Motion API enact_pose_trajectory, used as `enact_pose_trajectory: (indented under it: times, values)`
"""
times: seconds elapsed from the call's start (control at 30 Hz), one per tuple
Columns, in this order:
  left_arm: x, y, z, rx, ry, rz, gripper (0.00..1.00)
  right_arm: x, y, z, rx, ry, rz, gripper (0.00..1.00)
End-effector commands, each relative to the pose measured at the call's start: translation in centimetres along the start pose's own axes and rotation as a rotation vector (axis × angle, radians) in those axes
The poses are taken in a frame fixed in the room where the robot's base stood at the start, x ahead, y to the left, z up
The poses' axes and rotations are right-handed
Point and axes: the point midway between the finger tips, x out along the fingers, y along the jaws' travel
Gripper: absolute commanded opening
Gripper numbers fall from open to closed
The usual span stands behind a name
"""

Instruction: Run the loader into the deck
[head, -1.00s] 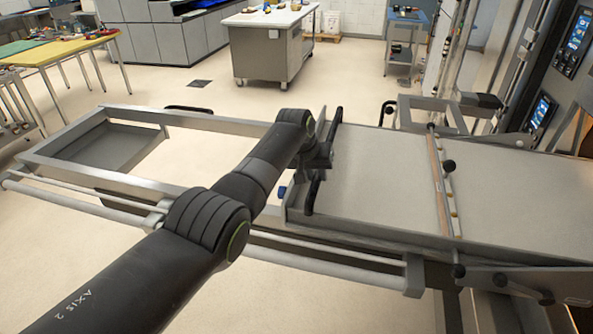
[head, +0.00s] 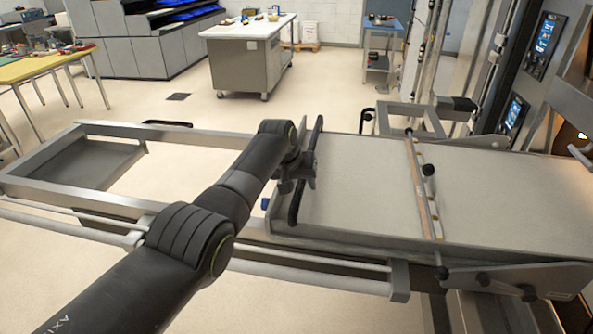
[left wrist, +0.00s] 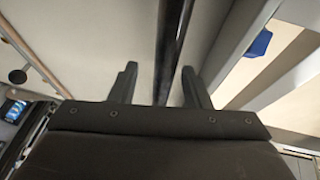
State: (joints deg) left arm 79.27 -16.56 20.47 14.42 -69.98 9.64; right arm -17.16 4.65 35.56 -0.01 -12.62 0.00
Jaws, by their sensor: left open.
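The loader (head: 365,190) is a long pale flat bed in a metal frame, reaching right toward the oven. A black handle bar (head: 317,135) stands across its left end. My left gripper (head: 303,176) is at this bar, above the loader's left end. In the left wrist view its two fingers (left wrist: 160,86) are apart, and the dark bar (left wrist: 173,45) runs between them. I cannot tell whether either finger touches it. The oven deck (head: 582,135) shows only partly at the right edge. My right gripper is out of view.
The empty metal stand frame (head: 85,200) extends left of the loader. A crossbar with black knobs (head: 423,190) spans the bed. Oven control panels (head: 545,35) are at upper right. A steel cart (head: 248,55) and a yellow table (head: 40,66) stand behind, with open floor between.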

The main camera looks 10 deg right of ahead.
Motion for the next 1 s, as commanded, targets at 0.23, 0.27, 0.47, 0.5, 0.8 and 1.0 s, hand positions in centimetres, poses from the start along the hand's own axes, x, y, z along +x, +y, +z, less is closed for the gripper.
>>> enact_pose_trajectory:
  times: [0.23, 0.27, 0.47, 0.5, 0.8, 1.0]
  values:
    - [-1.3, 0.1, -0.1, 0.002, 0.001, 0.002, 0.43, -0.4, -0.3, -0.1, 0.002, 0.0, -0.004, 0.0]
    - [-1.6, 0.1, -0.1, 0.002, 0.001, 0.002, 0.43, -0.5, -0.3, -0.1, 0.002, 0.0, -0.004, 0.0]
    - [-3.2, 0.1, 0.0, 0.0, 0.003, 0.001, 0.43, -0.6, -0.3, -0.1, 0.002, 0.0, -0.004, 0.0]
    - [-3.7, 0.1, -0.1, 0.0, 0.003, 0.001, 0.43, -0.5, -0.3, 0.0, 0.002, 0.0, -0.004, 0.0]
    - [-7.9, 0.1, -0.1, 0.002, 0.006, 0.0, 0.43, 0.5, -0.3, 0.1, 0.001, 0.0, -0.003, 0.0]
    - [-12.0, 0.2, -0.1, 0.004, 0.008, -0.001, 0.43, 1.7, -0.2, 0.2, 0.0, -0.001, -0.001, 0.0]
